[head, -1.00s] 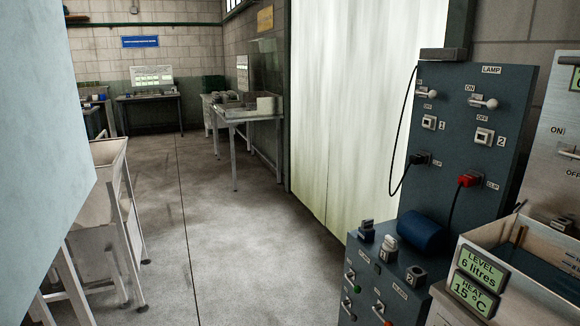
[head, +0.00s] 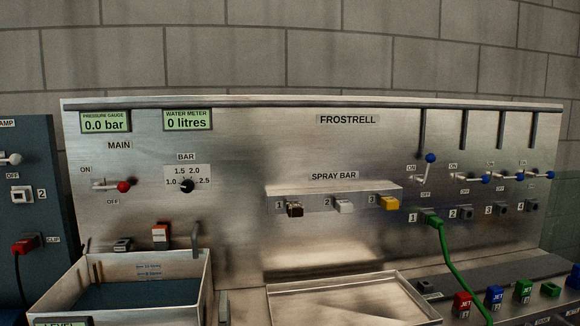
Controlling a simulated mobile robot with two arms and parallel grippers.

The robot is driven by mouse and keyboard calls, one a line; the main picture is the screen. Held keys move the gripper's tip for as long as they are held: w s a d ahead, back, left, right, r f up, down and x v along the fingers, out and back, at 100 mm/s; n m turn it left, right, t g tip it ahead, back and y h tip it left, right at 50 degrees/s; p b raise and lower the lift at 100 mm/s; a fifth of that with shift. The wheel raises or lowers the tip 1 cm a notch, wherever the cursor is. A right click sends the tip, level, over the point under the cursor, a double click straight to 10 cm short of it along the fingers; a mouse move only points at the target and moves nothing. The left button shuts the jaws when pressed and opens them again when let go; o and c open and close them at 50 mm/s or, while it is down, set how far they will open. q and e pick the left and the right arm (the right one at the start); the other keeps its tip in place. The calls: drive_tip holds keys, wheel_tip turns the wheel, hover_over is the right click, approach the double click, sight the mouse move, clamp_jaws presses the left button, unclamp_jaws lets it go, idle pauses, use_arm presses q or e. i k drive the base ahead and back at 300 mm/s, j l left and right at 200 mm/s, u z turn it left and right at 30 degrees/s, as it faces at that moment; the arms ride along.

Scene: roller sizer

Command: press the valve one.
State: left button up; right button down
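The lever above number 2 (head: 474,177) lies nearly level, pointing right, as do the levers farther right. A green plug (head: 430,218) with a green hose (head: 452,259) is in socket 1. Neither of my grippers is in view.
The MAIN lever (head: 118,186) with a red knob lies level. The pressure gauge (head: 105,123) reads 0.0 bar and the water meter (head: 186,120) 0 litres. A water tank (head: 184,288) and a steel tray (head: 345,283) stand in front. Coloured JET blocks (head: 463,304) stand at lower right.

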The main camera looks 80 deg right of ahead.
sight(430, 158)
drive_tip(key=z, duration=3.25)
